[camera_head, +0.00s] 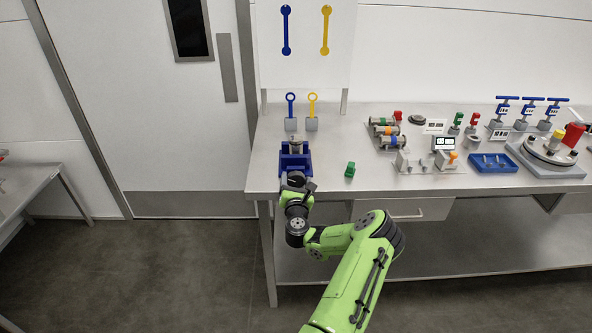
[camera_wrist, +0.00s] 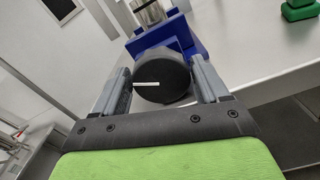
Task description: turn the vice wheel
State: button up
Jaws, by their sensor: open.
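The blue vice (camera_head: 291,160) stands at the left front of the steel bench, and a grey metal cylinder (camera_head: 296,143) sits at its top. The cylinder also shows in the wrist view (camera_wrist: 149,12), behind the blue vice body (camera_wrist: 160,38). The vice wheel (camera_wrist: 162,77) is a round black disc with a white line lying almost level across its face. My gripper (camera_wrist: 166,78) is open, with one grey finger on each side of the wheel. I cannot tell whether the fingers touch the rim. In the head view my wrist partly hides the wheel.
A green block (camera_head: 350,170) lies right of the vice. Blue and yellow ring-ended tools (camera_head: 291,106) stand behind it. Valves, a blue tray (camera_head: 493,162) and a round tank lid (camera_head: 549,150) fill the bench's right. The bench (camera_head: 268,178) is bare left of the vice.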

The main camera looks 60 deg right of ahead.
jog(key=shift+w+d+f, duration=0.1)
jog(key=shift+w+d, duration=0.1)
jog(key=shift+d, duration=0.3)
jog(key=c, duration=0.8)
jog(key=shift+o, duration=0.2)
jog(key=shift+n+p, duration=0.3)
jog(key=shift+n, duration=2.7)
jog(key=o, duration=0.8)
jog(key=shift+c, duration=0.2)
